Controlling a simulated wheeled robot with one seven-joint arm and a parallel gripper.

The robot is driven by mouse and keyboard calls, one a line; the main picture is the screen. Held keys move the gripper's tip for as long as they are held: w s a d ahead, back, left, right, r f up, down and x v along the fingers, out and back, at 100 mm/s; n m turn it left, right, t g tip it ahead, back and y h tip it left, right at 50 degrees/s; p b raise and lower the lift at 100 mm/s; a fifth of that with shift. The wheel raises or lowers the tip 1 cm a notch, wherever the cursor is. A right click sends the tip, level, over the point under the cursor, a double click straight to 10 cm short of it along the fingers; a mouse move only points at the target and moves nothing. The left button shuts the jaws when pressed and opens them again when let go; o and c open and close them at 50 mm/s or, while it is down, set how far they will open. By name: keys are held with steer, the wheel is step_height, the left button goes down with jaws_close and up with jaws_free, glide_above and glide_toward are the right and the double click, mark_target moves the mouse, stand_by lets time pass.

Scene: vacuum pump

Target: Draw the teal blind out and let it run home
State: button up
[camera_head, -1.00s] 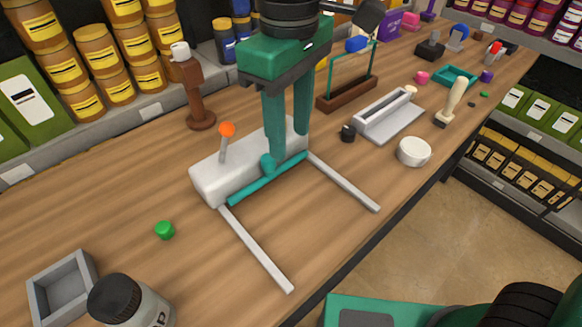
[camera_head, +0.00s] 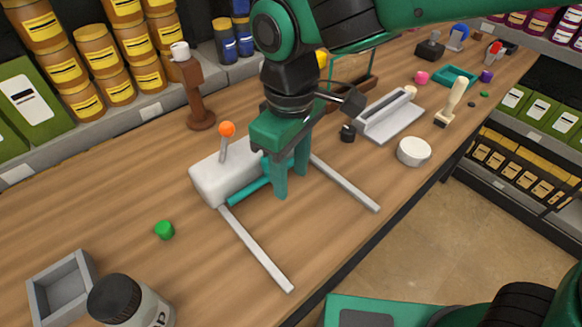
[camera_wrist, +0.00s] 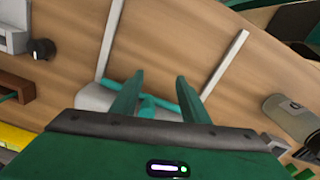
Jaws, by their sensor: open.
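The blind is a pale grey housing (camera_head: 208,180) with a teal bar (camera_head: 245,191) along its front edge, close against the housing. Two grey rails (camera_head: 258,250) run forward from it. A small teal tab (camera_wrist: 148,105) on the bar shows between my fingers in the wrist view, nearer the left finger; the bar (camera_wrist: 188,100) also shows there. My gripper (camera_head: 291,184) is open, pointing down over the right part of the bar and hiding that part in the head view. Whether a finger touches the tab cannot be told.
A lever with an orange knob (camera_head: 227,129) stands up from the housing. A green button (camera_head: 165,230), a grey tray (camera_head: 63,288) and a jar (camera_head: 128,303) lie front left. A black knob (camera_head: 347,132) and a grey holder (camera_head: 388,118) are to the right. Wood between the rails is clear.

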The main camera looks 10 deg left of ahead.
jaws_close()
stand_by(1.0)
steer(key=c, duration=1)
jaws_free()
steer(key=o, duration=1)
steer(key=shift+r, duration=0.1)
step_height(320, 180, up, 11)
steer(key=shift+w+f, duration=0.15)
steer(key=shift+f, duration=0.05)
